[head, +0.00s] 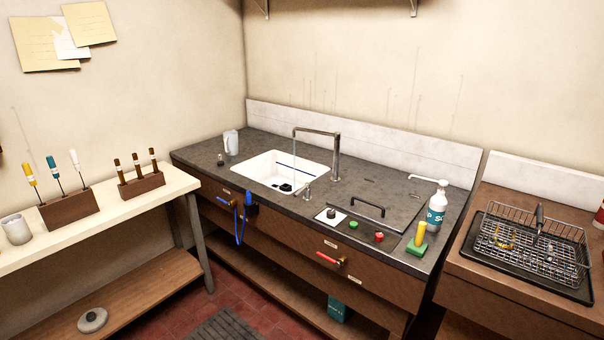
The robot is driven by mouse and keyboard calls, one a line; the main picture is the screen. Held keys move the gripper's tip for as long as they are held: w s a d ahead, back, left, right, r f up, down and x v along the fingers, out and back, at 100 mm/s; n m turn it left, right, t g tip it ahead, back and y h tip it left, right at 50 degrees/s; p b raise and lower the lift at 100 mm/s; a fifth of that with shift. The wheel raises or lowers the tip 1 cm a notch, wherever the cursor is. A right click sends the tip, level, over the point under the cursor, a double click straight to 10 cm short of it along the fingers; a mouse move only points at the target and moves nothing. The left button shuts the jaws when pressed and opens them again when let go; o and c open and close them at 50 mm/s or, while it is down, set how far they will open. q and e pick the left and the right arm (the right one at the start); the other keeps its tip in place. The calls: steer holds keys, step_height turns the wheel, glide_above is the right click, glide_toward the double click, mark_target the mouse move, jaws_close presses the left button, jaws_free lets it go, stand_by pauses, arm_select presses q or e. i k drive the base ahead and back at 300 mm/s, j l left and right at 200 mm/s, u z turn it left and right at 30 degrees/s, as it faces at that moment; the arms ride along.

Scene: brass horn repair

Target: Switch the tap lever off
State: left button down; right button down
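A dark metal tap (336,158) with a squared, arching spout stands behind the right side of the white sink (262,166). A thin pale vertical line (294,158) runs from the spout end down into the basin and looks like running water. A small metal lever-like fitting (307,189) sits at the sink's front right corner; I cannot tell its exact setting. A red lever (327,258) on a brass fitting and a blue lever (224,200) are on the cabinet front; which one is the tap lever is not clear. Neither of my grippers is in view.
A soap bottle (437,205), a yellow-handled brush on a green block (418,240), a dark handle (368,206) and small coloured knobs occupy the right counter. A grey jug (231,142) stands left of the sink. A wire basket (530,248) sits far right.

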mark_target(301, 190)
steer(key=i+j+z, duration=0.1)
steer(key=i, duration=0.4)
steer(key=i+j+z, duration=0.15)
steer(key=i+j, duration=0.2)
steer(key=i, duration=0.15)
steer(key=i+j+z, duration=0.1)
steer(key=i+j, duration=0.2)
steer(key=i, duration=0.2)
steer(key=i+j+z, duration=0.1)
steer(key=i+j, duration=0.25)
steer(key=i, duration=0.1)
